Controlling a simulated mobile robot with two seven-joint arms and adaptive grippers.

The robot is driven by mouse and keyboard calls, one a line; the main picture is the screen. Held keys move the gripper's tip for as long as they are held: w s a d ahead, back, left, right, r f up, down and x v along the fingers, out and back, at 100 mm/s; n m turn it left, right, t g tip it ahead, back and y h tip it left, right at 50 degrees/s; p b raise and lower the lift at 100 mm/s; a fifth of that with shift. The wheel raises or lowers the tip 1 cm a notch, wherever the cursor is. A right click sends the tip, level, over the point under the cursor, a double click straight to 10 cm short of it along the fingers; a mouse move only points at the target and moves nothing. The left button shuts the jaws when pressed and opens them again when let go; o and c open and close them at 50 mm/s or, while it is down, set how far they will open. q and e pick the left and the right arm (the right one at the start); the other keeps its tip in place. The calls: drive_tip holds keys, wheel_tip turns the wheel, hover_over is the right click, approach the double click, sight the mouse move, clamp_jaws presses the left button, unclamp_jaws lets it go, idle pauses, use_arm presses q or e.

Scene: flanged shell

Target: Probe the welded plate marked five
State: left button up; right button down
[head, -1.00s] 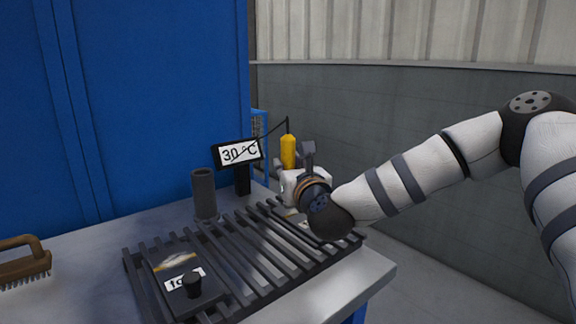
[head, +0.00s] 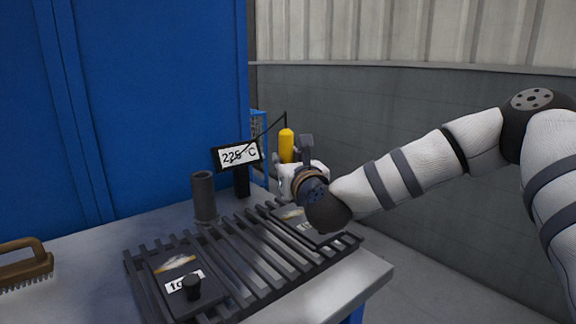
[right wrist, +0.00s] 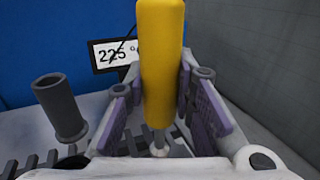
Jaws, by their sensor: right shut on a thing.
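My right gripper (head: 290,170) is shut on the yellow probe (head: 285,146), which stands upright; it fills the middle of the right wrist view (right wrist: 161,62) between the jaws. Its thin lower end is mostly hidden. The far plate (head: 290,213) lies below and beside the gripper, partly covered by my wrist; its label is cut off and I cannot read it. The near plate (head: 166,250) has a weld bead, a black knob and a label, partly hidden, starting "fo". The display (head: 237,156) reads about 225 °C. My left gripper is not in view.
Both plates lie on a dark slatted rack (head: 245,250) on a grey table (head: 95,265). A dark upright tube (head: 204,196) stands behind the rack. A wooden brush (head: 25,264) lies at the left. A black cable runs from the display to the probe's top.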

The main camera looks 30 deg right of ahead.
sight(289, 139)
wheel_tip(289, 139, up, 5)
drive_tip(key=shift+r+p, duration=0.15)
drive_tip(key=shift+p, duration=0.65)
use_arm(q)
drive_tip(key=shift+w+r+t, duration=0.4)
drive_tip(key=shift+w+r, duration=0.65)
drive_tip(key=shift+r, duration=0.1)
